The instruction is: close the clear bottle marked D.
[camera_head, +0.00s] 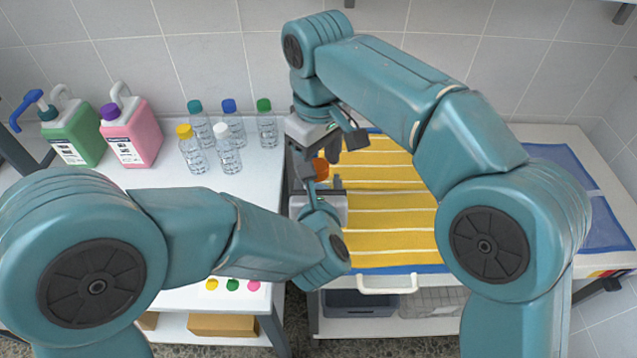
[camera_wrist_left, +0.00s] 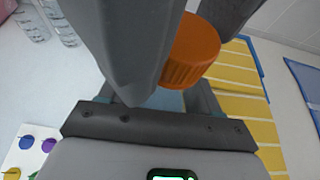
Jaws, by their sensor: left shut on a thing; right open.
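An orange ribbed cap (camera_head: 320,167) is between the fingers of my left gripper (camera_head: 323,184), which is shut on it. The cap also shows large between the dark fingers in the left wrist view (camera_wrist_left: 192,52). I cannot see whether a bottle is under it. My right gripper (camera_head: 332,152) is open, close above and beside the cap.
Green (camera_head: 72,138) and pink (camera_head: 133,135) jugs stand at the table's left. A yellow striped towel (camera_head: 390,210) lies on the cart at right, with a blue cloth (camera_head: 575,185) beyond. A card with coloured dots (camera_wrist_left: 28,145) lies on the table.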

